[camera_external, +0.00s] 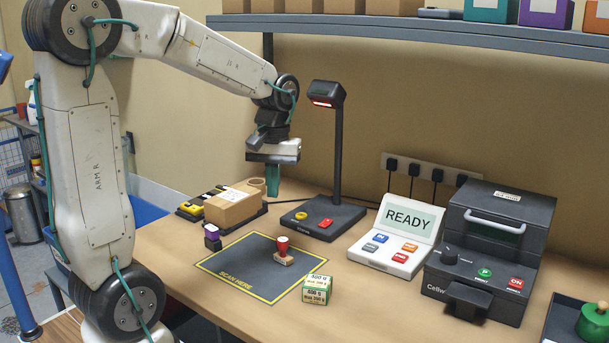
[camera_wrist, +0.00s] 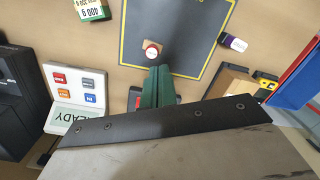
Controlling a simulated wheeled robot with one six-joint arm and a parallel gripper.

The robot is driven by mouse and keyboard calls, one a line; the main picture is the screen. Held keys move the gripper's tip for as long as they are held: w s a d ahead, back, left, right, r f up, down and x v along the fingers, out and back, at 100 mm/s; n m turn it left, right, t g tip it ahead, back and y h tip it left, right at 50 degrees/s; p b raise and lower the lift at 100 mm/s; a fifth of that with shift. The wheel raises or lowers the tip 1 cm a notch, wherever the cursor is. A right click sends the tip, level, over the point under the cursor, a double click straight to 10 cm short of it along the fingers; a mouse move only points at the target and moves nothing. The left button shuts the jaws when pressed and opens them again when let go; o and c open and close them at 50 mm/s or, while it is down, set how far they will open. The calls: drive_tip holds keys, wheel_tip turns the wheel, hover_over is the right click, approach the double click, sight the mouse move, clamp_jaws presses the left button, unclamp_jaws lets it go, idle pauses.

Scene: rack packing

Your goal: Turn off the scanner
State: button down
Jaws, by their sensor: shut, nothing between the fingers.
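The scanner is a black post with a hooded head (camera_external: 326,94), lit red underneath, on a dark base (camera_external: 345,221). The base carries a yellow ring (camera_external: 301,215) and a red button (camera_external: 325,223). My gripper (camera_external: 272,193), with green fingers, is shut and empty, pointing down above the table, left of the post in the external view. In the wrist view my gripper (camera_wrist: 162,70) covers most of the scanner base; only a dark edge (camera_wrist: 133,96) with a bit of red shows beside the fingers.
A white terminal (camera_external: 397,236) reads READY. A black printer (camera_external: 490,250) with a red ON button stands right. A red-handled stamp (camera_external: 283,250) is on the dark mat (camera_external: 232,267); a small green-white box (camera_external: 317,289) sits at its corner. A cardboard box (camera_external: 234,204) lies left. A shelf (camera_external: 420,32) hangs above.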

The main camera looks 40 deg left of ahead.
drive_tip(key=w+d+f+n, duration=0.15)
drive_tip(key=w+n, duration=0.45)
drive_tip(key=w, duration=0.6)
drive_tip(key=r+n+t, duration=0.2)
drive_tip(key=n, duration=0.5)
hover_over(328, 220)
drive_tip(key=s, duration=0.2)
drive_tip(key=shift+f, duration=0.25)
drive_tip(key=shift+f, duration=0.1)
drive_tip(key=f, duration=0.4)
drive_tip(key=w+f, duration=0.1)
drive_tip(key=f, duration=0.8)
drive_tip(key=shift+w+f, duration=0.35)
